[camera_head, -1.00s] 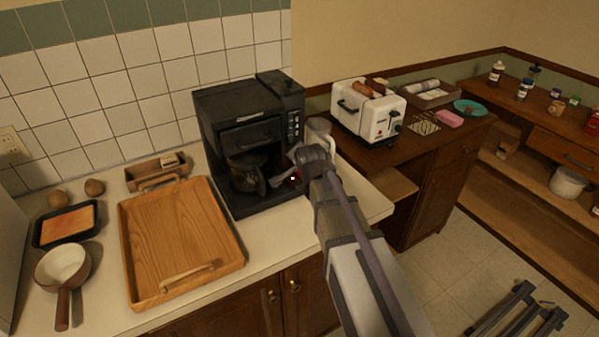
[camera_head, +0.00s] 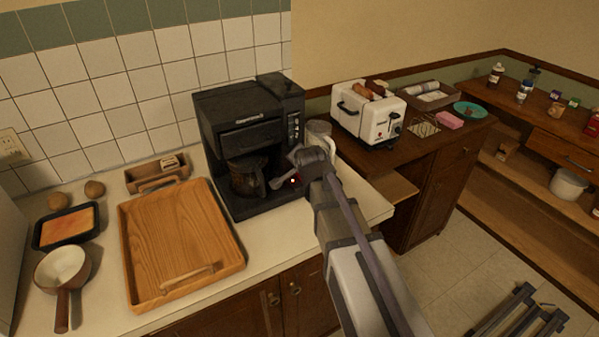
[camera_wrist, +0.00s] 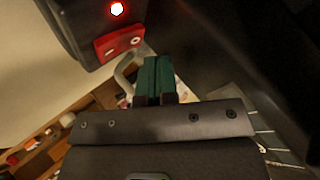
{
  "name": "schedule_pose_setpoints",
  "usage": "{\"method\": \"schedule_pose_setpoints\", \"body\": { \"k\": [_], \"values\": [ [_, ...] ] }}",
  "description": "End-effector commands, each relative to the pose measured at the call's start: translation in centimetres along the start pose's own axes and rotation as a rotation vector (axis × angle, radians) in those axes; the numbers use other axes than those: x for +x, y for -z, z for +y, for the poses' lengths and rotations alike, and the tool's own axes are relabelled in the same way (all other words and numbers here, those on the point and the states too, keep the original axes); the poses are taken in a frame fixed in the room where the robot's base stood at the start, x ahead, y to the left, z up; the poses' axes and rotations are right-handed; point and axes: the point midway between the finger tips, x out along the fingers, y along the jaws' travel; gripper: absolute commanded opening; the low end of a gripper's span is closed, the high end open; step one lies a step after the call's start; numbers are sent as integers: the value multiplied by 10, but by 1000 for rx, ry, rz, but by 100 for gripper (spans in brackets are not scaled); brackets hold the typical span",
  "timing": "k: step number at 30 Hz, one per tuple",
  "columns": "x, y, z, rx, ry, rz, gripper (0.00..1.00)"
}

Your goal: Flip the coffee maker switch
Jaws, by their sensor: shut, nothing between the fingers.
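The black coffee maker (camera_head: 250,108) stands on the counter against the tiled wall, with a glass carafe (camera_head: 246,176) inside. In the wrist view its red rocker switch (camera_wrist: 120,42) shows pale marks, beside a glowing red light (camera_wrist: 117,9). I cannot tell which side of the rocker is pressed. My gripper (camera_head: 281,182) is at the lower front right of the coffee maker. In the wrist view its green fingertips (camera_wrist: 155,70) are together and empty, just below and right of the switch. Whether they touch it is unclear. The arm partly hides the machine's lower right side.
A wooden tray (camera_head: 130,235) lies left of the coffee maker, with a small wooden box (camera_head: 140,182) behind it. A pan (camera_head: 64,300) is at far left. A pale mug (camera_head: 320,130) stands close on the right, and a white toaster (camera_head: 375,125) sits on the side cabinet.

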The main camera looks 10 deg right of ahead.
Motion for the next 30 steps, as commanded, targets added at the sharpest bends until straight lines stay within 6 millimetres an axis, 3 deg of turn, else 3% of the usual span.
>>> {"method": "schedule_pose_setpoints", "body": {
  "k": [30],
  "values": [
    [6, -4, 4, 0, 0, 0, 0]
  ]
}}
